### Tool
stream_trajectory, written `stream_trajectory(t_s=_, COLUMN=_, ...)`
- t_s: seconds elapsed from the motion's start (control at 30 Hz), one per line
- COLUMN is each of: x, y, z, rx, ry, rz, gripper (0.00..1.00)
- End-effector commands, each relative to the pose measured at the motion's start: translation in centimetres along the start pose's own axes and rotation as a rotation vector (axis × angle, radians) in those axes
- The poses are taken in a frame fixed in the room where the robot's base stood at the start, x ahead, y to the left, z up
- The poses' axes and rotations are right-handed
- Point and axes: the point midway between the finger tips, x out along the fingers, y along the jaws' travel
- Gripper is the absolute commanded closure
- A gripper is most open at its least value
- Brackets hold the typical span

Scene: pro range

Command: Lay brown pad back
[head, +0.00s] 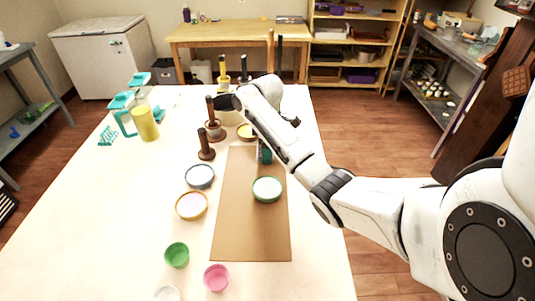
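Two brown pads with upright handles stand left of the arm. My gripper (225,102) is at the far end of my arm, close beside the top of the first pad's handle. Its fingers are dark and small here, so I cannot tell whether they are open or touch the handle. A flat brown board (248,225) lies on the table below my arm.
Blue-rimmed (200,176), orange-rimmed (191,206), green (177,255) and pink (216,278) bowls stand left of or below the board; a green-rimmed bowl (267,189) is on it. A yellow cylinder (144,123) and teal containers are farther left. The table's left front is clear.

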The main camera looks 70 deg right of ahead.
Motion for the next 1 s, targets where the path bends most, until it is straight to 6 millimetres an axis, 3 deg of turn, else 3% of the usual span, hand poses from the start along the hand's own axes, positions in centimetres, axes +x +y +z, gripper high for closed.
stream_trajectory(t_s=0.2, x=1.3, y=-0.1, z=0.2, rx=0.002, ry=-0.001, rz=-0.001, gripper=0.42)
stream_trajectory(t_s=0.63, x=2.1, y=-0.1, z=0.2, rx=0.002, ry=0.000, rz=-0.001, gripper=0.42)
stream_trajectory(t_s=0.67, x=2.1, y=-0.1, z=0.2, rx=0.002, ry=0.000, rz=-0.001, gripper=0.17)
stream_trajectory(t_s=0.7, x=2.0, y=-0.1, z=0.2, rx=0.002, ry=0.000, rz=-0.001, gripper=0.13)
stream_trajectory(t_s=0.83, x=2.0, y=-0.1, z=0.2, rx=0.002, ry=0.000, rz=-0.001, gripper=0.01)
stream_trajectory(t_s=1.0, x=2.0, y=-0.1, z=0.2, rx=0.002, ry=0.000, rz=-0.001, gripper=0.00)
